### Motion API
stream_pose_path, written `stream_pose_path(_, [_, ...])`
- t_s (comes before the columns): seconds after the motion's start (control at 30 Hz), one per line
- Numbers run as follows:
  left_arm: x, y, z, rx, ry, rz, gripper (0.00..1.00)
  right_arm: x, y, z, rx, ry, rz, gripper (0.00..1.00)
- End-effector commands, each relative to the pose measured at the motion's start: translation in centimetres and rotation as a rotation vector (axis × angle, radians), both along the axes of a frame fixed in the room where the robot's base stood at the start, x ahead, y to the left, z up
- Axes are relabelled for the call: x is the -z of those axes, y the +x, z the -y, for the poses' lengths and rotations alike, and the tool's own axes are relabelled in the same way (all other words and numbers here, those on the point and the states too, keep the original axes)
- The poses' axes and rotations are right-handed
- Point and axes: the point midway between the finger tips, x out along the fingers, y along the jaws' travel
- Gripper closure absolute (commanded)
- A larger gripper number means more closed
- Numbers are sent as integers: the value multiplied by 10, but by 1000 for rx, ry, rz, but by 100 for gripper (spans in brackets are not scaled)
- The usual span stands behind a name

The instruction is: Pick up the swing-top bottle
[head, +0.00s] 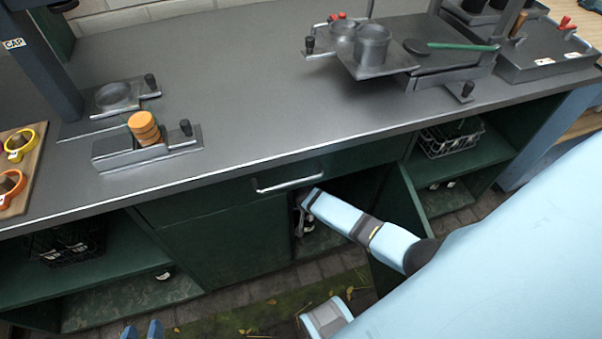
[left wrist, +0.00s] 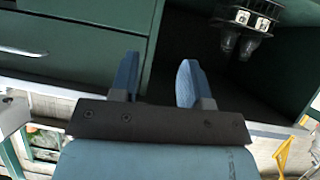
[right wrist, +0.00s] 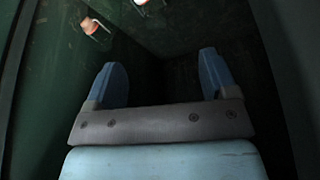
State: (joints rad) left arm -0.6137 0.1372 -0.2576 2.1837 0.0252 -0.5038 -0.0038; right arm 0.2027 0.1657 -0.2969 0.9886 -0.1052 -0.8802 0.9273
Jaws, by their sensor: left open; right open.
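No whole swing-top bottle shows clearly. In the right wrist view, a small white and orange piece (right wrist: 94,27), perhaps a bottle stopper, shows against dark green at upper left; a second is cut off at the top edge. My right gripper (right wrist: 162,70) is open and empty in a dark green cupboard space, apart from these pieces. In the head view its arm reaches to the central cupboard opening and its fingers are hidden. My left gripper (head: 142,331) is at the bottom edge of the head view; the left wrist view shows it open and empty (left wrist: 157,72).
The grey counter (head: 235,90) carries metal fixtures and orange discs (head: 144,127). A drawer handle (head: 290,178) is above the opening, and an open green door (head: 400,225) is beside my right arm. Dark wire crates stand on the left shelf (head: 65,245) and right shelf (head: 452,138).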

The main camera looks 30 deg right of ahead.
Motion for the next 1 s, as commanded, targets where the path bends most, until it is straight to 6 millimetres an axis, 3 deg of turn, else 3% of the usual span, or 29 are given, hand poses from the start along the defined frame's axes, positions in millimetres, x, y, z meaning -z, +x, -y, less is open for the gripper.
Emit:
stream_pose_path(0.17, [5, 0, 2, 2, -9, 9, 57, 20, 5, 5, 3, -3, -3, 21])
stream_pose_path(0.43, [8, 3, 7, 9, -45, 46, 57, 69, 22, 16, 3, -2, -2, 21])
stream_pose_path(0.77, [0, 8, 13, 16, -81, 98, 57, 89, 29, 24, 2, -2, -1, 21])
stream_pose_path(1.0, [-42, 24, 33, 52, -187, 295, 57, 118, 36, 35, 1, -2, -2, 21])
